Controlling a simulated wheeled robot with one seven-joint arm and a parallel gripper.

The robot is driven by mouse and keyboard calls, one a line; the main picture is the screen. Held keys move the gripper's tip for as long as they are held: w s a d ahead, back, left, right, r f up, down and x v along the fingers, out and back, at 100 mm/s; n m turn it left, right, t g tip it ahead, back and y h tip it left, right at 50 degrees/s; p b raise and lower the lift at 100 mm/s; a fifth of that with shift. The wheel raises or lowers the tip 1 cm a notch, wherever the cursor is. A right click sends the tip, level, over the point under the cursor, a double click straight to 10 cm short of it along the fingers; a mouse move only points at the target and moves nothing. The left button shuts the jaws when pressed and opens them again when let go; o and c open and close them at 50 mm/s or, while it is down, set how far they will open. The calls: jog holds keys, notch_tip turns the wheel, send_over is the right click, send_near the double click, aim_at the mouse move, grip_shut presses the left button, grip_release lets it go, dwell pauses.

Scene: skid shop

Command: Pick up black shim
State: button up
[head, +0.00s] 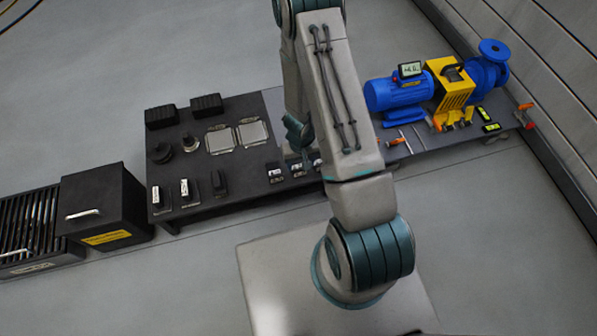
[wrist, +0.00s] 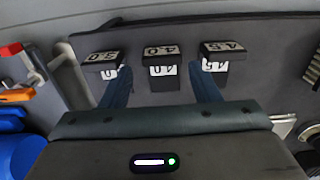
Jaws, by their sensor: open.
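Three small black blocks with white number labels stand in a row in the wrist view: the left one (wrist: 101,57), the middle one marked 4.0 (wrist: 160,52) and the right one marked 4.5 (wrist: 224,48). I cannot tell which of them is the black shim. My gripper (wrist: 162,78) is open, its two teal fingers apart, with the middle block in line between them. Nothing is held. In the head view the row (head: 297,170) shows at the dark bench's front edge, partly hidden by my arm. My gripper (head: 300,140) is mostly hidden there.
On the dark bench (head: 235,195) stand three more labelled black pieces (head: 184,190), two metal plates (head: 238,136) and two black ribbed blocks (head: 206,104). A blue pump (head: 398,92) stands at right. A black box (head: 105,210) stands at left.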

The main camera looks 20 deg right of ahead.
aim_at(300, 170)
jog(key=f+b, duration=0.2)
jog(key=f, duration=0.1)
jog(key=f+b, duration=0.1)
jog(key=f, duration=0.1)
jog(key=shift+s+a, duration=0.1)
jog(key=shift+s, duration=0.15)
jog(key=c, duration=0.8)
